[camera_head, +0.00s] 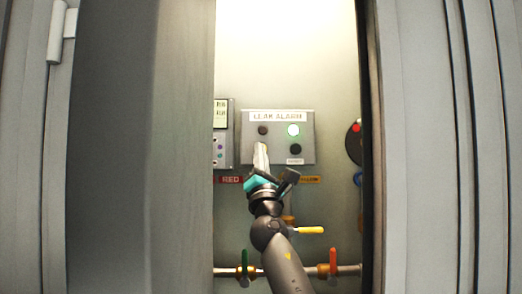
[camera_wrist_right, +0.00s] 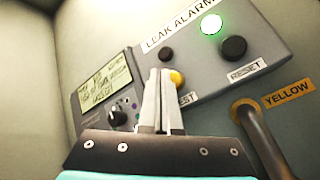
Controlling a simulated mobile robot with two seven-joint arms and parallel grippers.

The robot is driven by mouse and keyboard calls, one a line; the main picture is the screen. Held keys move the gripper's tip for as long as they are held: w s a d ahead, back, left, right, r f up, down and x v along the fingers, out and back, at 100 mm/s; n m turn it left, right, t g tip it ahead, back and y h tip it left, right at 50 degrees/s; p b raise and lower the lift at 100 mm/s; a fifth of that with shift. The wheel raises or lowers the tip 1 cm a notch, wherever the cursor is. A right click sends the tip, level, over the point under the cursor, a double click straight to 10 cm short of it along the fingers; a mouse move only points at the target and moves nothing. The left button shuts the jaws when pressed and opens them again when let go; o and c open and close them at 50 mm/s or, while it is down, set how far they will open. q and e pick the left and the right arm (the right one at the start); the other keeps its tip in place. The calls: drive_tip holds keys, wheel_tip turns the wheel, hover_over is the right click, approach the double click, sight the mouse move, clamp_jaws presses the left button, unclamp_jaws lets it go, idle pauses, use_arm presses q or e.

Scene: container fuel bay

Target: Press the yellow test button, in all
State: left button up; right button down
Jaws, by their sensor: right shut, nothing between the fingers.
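The grey leak alarm box (camera_head: 279,156) is on the back wall, and it also shows in the right wrist view (camera_wrist_right: 205,75). Its yellow test button (camera_wrist_right: 178,77) shows just right of my fingertips in the wrist view, partly covered by a finger. In the head view my gripper hides it. My right gripper (camera_head: 260,147) is shut and empty, its fingertips (camera_wrist_right: 160,73) in front of the box beside the button. I cannot tell whether they touch it. A green lamp (camera_head: 293,130) is lit. A dark lamp (camera_head: 262,130) is to its left. My left gripper is not in view.
A black reset button (camera_head: 295,149) is right of my fingertips. A display unit (camera_wrist_right: 105,88) is left of the box. Below are pipes with green (camera_head: 244,263), red (camera_head: 333,261) and yellow (camera_head: 309,230) handles. Container doors (camera_head: 140,150) flank the narrow opening.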

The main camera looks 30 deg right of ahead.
idle(0.9)
drive_tip(key=shift+w+d+b, duration=0.2)
drive_tip(key=shift+w+b, duration=0.2)
drive_tip(key=shift+b, duration=0.4)
drive_tip(key=shift+w+d+b, duration=0.2)
drive_tip(key=shift+w+b, duration=0.2)
drive_tip(key=shift+b, duration=0.55)
idle(0.6)
drive_tip(key=p, duration=0.1)
drive_tip(key=s+p, duration=0.1)
drive_tip(key=p, duration=0.1)
drive_tip(key=shift+s+a, duration=0.3)
drive_tip(key=shift+a, duration=0.05)
idle(0.3)
